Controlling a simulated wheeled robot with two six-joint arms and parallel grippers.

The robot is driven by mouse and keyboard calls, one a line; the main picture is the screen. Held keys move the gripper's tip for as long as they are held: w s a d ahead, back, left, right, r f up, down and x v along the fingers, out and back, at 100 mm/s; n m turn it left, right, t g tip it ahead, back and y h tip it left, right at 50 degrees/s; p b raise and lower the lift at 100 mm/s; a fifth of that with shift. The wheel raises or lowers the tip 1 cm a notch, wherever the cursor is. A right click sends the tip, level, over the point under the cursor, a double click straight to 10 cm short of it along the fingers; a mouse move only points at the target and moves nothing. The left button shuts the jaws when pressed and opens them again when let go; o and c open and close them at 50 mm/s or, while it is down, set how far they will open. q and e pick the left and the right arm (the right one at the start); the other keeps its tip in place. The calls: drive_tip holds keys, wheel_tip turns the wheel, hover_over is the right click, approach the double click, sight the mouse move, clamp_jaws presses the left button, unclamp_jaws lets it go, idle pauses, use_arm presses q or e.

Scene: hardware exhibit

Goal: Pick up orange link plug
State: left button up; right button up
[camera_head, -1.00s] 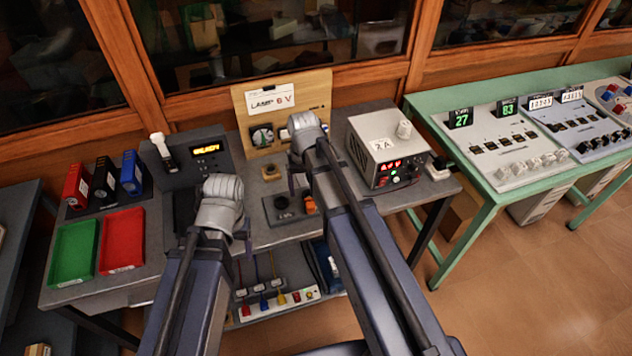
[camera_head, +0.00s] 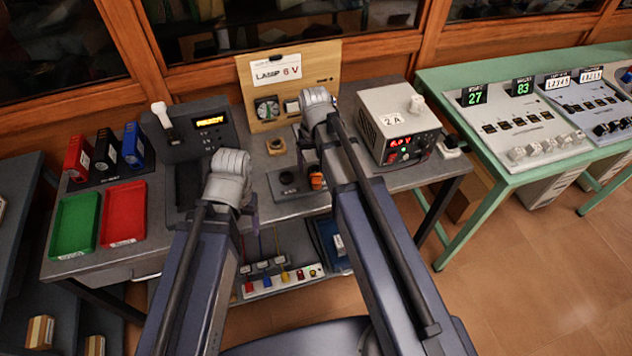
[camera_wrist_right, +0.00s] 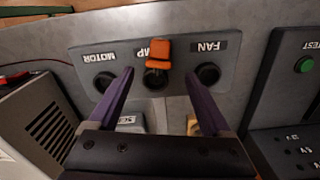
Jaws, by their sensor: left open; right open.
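In the head view the plug (camera_head: 317,181) shows beside my right arm. My right gripper (camera_wrist_right: 159,74) is open, with its two purple fingers apart on either side of the plug's line. I cannot tell that either finger touches the plug. My left gripper (camera_head: 248,217) hangs at the bench's front edge, its fingers mostly hidden by the wrist.
Empty sockets flank the plug. A power supply (camera_head: 398,128) stands to the right and a wooden lamp board (camera_head: 286,85) behind. A green tray (camera_head: 75,226) and a red tray (camera_head: 123,212) lie at left. A shelf with a coloured socket strip (camera_head: 283,281) is below.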

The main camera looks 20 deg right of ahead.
sight(315, 172)
wheel_tip(315, 172, down, 5)
drive_tip(key=b, duration=0.4)
drive_tip(key=shift+s+d+r, duration=0.1)
drive_tip(key=shift+s+r, duration=0.05)
drive_tip(key=shift+r, duration=0.1)
drive_tip(key=shift+c, duration=0.2)
clamp_jaws()
